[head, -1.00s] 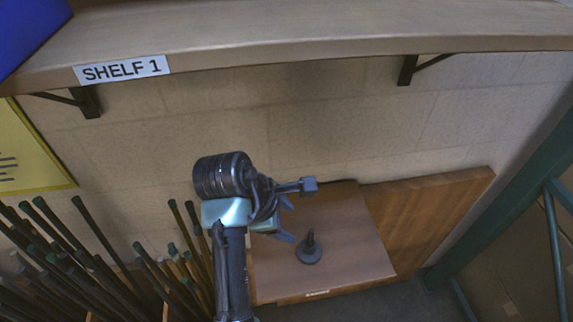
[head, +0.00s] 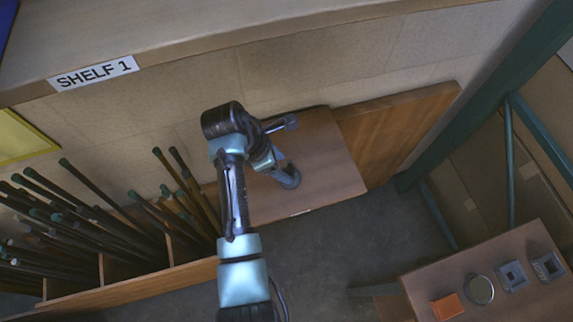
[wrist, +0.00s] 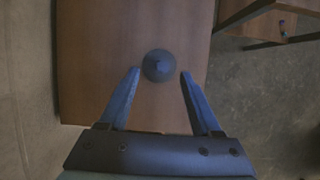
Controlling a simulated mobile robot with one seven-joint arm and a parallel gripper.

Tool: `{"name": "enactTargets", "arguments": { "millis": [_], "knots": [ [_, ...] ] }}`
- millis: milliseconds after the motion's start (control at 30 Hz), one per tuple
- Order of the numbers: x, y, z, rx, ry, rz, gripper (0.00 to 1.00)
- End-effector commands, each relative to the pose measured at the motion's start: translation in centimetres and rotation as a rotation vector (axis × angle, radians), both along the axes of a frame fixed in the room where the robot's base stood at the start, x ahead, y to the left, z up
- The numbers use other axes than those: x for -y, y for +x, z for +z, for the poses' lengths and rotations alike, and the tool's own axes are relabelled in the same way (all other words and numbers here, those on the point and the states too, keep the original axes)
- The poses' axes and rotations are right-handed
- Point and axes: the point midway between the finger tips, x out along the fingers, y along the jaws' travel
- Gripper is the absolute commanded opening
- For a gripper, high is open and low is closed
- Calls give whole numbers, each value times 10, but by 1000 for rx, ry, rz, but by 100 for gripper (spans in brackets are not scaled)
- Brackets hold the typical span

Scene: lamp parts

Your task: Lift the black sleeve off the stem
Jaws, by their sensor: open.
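The round dark base (wrist: 158,78) stands on a brown wooden board. In the wrist view I look down on it, and the black sleeve on its stem (wrist: 157,64) shows end-on at its middle. I cannot tell sleeve from stem there. My gripper (wrist: 160,72) is open and empty, with one finger on each side of the round part and a gap at both sides. In the head view the base (head: 291,178) is partly hidden behind my gripper (head: 280,170), and the sleeve cannot be made out.
The wooden board (head: 335,175) is otherwise clear. Several dark rods (head: 90,215) stand in a rack at left. A shelf (head: 220,45) overhangs the back. A second table (head: 440,285) at lower right holds an orange block (head: 447,306), a round dish (head: 480,289) and square parts (head: 513,275).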

Motion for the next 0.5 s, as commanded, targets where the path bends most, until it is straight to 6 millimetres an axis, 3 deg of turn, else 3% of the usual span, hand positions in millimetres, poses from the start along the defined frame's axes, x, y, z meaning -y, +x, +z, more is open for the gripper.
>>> {"name": "enactTargets", "arguments": {
  "millis": [200, 500],
  "knots": [
    [11, 3, -27, -1, 1, -1, 65],
    [14, 5, -36, 1, 1, -1, 65]
  ]
}}
